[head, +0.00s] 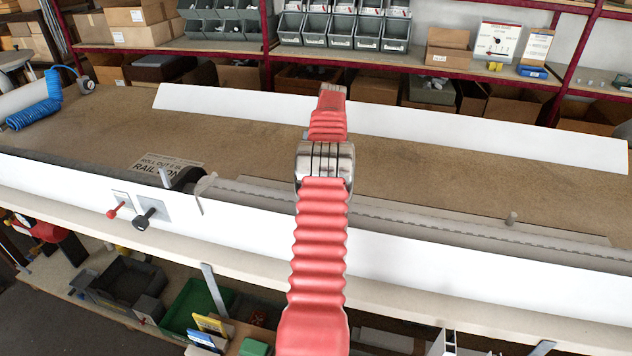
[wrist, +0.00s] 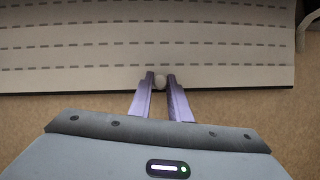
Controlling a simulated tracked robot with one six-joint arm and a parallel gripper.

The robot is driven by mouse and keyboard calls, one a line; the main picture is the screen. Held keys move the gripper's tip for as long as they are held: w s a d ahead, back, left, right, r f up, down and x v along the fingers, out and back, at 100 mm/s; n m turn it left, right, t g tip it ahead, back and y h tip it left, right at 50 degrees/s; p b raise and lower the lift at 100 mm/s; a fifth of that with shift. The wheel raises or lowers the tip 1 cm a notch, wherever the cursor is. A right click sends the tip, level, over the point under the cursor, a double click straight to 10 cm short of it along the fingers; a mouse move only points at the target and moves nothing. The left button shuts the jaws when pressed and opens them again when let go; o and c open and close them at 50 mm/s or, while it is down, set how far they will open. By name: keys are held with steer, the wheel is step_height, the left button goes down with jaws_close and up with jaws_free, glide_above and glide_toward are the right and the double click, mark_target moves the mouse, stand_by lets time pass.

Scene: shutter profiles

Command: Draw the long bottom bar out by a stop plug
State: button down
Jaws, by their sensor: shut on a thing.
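In the wrist view, my gripper (wrist: 160,82) has its two purple fingers closed around a small pale round stop plug (wrist: 160,79). The plug sits at the edge of the pale slatted shutter curtain (wrist: 80,58), along its plain edge strip, the bottom bar (wrist: 80,85). My red-sleeved arm hides the gripper and the held plug there.
A white front panel (head: 420,262) and a white back panel (head: 480,131) border the brown bench top (head: 420,160). A red knob (head: 112,213) and a black knob (head: 142,222) stick out at front left. A blue coiled hose (head: 35,105) lies far left. Brown bench surface beyond the curtain is clear.

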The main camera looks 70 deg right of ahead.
steer(key=shift+w, duration=0.1)
steer(key=c, duration=1.7)
jaws_free()
steer(key=shift+o, duration=0.2)
steer(key=shift+a, duration=0.2)
